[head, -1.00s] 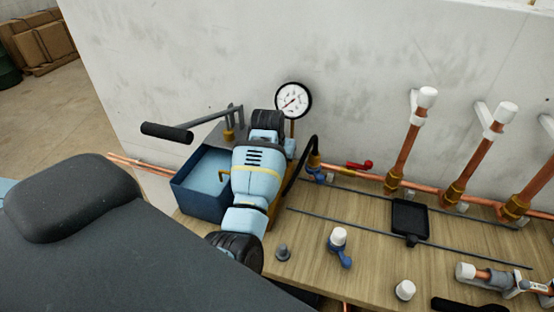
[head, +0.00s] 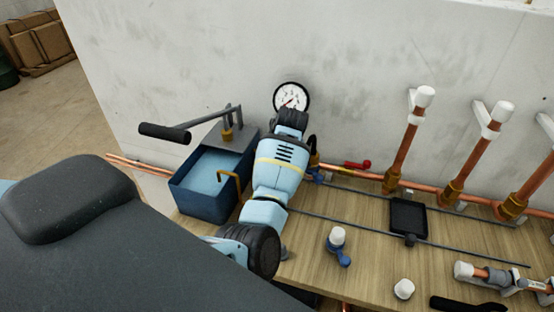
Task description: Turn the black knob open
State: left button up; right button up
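I cannot make out a black knob for certain. My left arm reaches up over the bench to just below the round white pressure gauge (head: 291,97). Its blue and black links cover the area right of the blue pump tank (head: 195,199) and the foot of the gauge. My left gripper is hidden behind these links, so its fingers and any contact do not show. My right gripper is not in view. The pump has a long lever with a black grip (head: 164,133). A red lever handle (head: 357,165) sits by the copper pipe near the wall.
Several copper risers with white caps (head: 425,97) stand along the wall. A black tray-like piece (head: 408,216), a blue fitting with a white top (head: 337,242), a white cap (head: 404,289) and a black-handled item (head: 467,304) lie on the wooden bench (head: 370,275).

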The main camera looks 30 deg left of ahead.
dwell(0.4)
pick_arm(q)
jog(key=o, duration=1)
jog(key=shift+c, duration=0.2)
jog(key=shift+r, duration=0.1)
jog(key=v, duration=0.7)
jog(key=shift+d+r, duration=0.15)
jog(key=shift+r, duration=0.2)
jog(key=shift+f, duration=0.1)
